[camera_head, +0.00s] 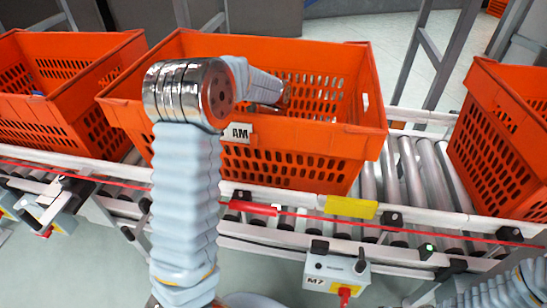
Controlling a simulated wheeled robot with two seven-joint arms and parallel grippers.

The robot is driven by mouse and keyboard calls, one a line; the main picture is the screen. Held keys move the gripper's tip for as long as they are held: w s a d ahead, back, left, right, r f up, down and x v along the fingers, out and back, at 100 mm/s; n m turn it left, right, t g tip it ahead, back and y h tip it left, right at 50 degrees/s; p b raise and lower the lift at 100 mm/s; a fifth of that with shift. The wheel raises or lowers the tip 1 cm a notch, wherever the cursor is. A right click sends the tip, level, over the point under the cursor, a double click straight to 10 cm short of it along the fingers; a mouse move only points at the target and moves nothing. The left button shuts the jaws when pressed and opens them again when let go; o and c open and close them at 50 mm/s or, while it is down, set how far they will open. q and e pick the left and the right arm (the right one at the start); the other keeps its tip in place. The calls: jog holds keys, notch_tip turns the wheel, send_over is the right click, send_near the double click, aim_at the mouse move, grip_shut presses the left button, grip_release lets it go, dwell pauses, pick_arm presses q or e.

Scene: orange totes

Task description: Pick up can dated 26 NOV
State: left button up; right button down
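No can and no "26 NOV" date shows in the head view. An orange tote (300,168) with an "AM" label stands on the roller conveyor in the middle. My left arm rises in front of this tote, bends at a metal joint above its front rim and reaches over into it. The arm covers part of the tote's inside, and the front wall hides its floor. My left gripper's fingers cannot be seen. Only a grey-sleeved part of my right arm shows at the bottom right corner, and its gripper is out of view.
A second orange tote (112,134) stands at left, with something small and blue-white inside. A third tote (490,150) stands at right. Bare rollers (415,175) lie between the middle and right totes. A control box (336,273) marked "M7" hangs on the conveyor's front rail.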

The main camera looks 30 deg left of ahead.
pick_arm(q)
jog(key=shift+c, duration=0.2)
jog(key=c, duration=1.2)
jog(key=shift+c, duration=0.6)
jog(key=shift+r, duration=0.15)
